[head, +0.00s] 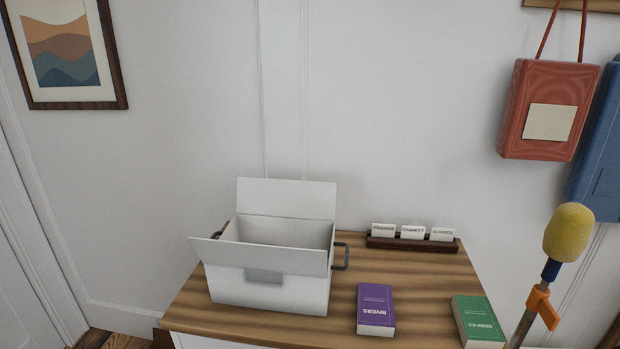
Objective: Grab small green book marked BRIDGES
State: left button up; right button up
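A small green book (478,321) lies at the front right of the wooden tabletop. The white lettering on it is small and blurred, and seems to read BRIDGES. A purple book (375,309) marked RIVERS lies to its left, with a gap of bare wood between them. Neither of my grippers is in view.
A white box (270,290) with open flaps and side handles stands on the left of the tabletop (425,290). A dark card holder (412,244) is at the back. A yellow-headed stick (567,232) with an orange clip rises just right of the green book. A red bag (545,85) hangs on the wall.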

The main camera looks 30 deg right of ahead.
aim_at(478, 324)
jog(key=z, duration=3)
jog(key=i, duration=0.4)
jog(key=u, duration=0.55)
